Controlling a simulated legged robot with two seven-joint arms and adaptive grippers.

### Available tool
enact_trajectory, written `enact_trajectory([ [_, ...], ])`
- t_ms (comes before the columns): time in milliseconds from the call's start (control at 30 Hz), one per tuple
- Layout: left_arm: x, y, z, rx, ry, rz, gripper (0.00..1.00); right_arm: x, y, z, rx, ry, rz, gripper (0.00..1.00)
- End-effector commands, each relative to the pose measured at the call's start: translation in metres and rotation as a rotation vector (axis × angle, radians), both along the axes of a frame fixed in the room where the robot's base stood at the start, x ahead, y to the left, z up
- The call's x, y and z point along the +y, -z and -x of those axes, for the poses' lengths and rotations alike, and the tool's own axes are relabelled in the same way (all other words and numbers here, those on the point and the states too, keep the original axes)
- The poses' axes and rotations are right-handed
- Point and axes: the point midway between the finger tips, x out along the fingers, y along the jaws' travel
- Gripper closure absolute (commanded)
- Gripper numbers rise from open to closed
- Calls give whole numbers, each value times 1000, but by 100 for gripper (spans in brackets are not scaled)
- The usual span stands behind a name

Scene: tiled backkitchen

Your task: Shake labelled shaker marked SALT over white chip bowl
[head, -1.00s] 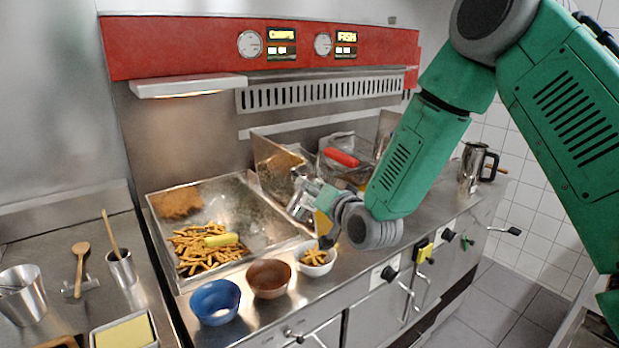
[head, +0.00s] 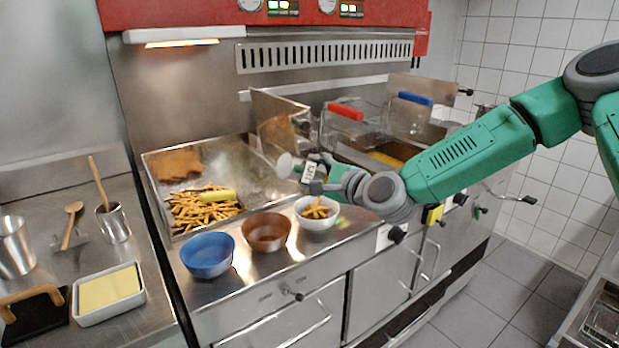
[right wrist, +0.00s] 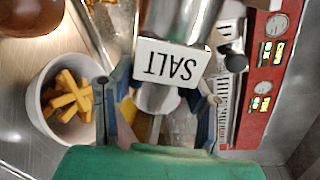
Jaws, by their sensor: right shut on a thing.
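The shaker (head: 308,173) has a metal body and a white label, and it lies tipped over on its side with its round pale end to the left. In the right wrist view the label (right wrist: 172,63) reads SALT, upside down. My right gripper (head: 316,182) is shut on the shaker, above and slightly behind the white bowl. The white bowl (head: 318,222) holds several chips (head: 316,210) and stands on the steel counter. It also shows at the left of the right wrist view (right wrist: 36,98). My left gripper is not in view.
A brown bowl (head: 266,232) and a blue bowl (head: 207,256) stand left of the white bowl. Behind them is a steel chip tray (head: 240,165). Fryer baskets with red (head: 345,111) and blue (head: 415,98) handles are behind my right arm.

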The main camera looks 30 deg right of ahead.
Motion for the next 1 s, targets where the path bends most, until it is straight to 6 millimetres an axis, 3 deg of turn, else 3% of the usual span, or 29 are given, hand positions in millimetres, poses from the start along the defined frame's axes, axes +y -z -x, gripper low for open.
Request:
enact_trajectory([
  [233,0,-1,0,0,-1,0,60,9,-4,0,-2,-4,5,90],
  [500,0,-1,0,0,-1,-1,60,2,-2,0,-2,-1,0,90],
  [800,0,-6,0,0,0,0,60,28,-15,2,-1,-3,0,90],
  [1000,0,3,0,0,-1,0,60,13,-5,0,-2,1,2,90],
])
